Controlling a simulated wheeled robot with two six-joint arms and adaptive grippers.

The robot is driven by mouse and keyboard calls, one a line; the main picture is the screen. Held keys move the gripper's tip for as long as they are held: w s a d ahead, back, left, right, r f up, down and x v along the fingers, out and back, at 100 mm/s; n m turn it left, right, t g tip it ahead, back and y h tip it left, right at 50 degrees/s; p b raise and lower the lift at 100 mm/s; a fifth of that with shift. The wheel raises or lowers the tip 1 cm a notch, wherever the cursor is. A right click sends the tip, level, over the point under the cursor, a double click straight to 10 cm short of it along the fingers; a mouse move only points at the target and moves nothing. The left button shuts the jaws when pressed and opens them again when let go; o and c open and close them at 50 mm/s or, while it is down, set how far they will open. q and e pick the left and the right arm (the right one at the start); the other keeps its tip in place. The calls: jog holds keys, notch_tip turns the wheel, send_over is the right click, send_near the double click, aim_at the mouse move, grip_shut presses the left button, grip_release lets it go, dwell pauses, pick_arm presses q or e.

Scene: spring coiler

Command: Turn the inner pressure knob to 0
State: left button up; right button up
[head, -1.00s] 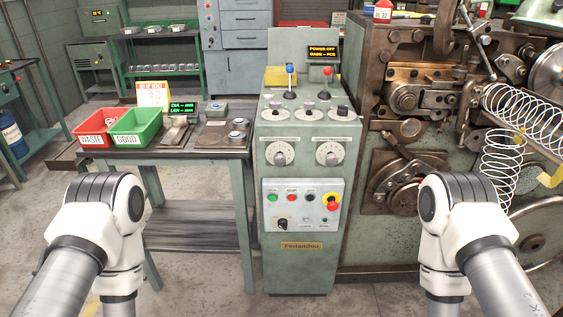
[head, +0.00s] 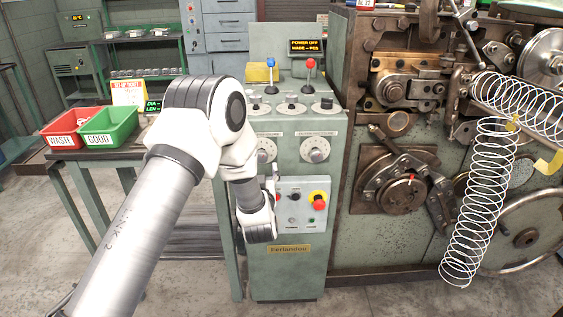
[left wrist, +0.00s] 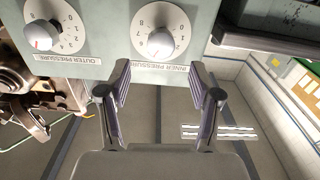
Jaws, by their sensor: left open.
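The inner pressure knob (left wrist: 160,42) is a pale round knob on a white numbered dial, labelled INNER PRESSURE, in the left wrist view. It also shows on the grey-green console in the head view (head: 266,148), partly behind my left arm. My left gripper (left wrist: 160,68) is open and empty. Its fingertips are spread to either side below the knob in the wrist view, apart from it. A small red mark shows on the knob; I cannot tell its exact reading. In the head view my left arm mostly hides the gripper. My right gripper is out of view.
The outer pressure knob (left wrist: 40,35) sits beside the inner one. Below the dials in the head view is a button panel with a red emergency button (head: 319,203). Two levers, one with a red top (head: 310,63), stand above. The coiling machine (head: 400,230) stands to the right.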

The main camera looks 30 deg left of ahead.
aim_at(261, 158)
pick_arm(q)
jog(key=x, duration=0.7)
jog(key=shift+w+a+p, duration=0.15)
jog(key=shift+w+p, duration=0.05)
jog(key=shift+p, duration=0.15)
jog(key=c, duration=1.2)
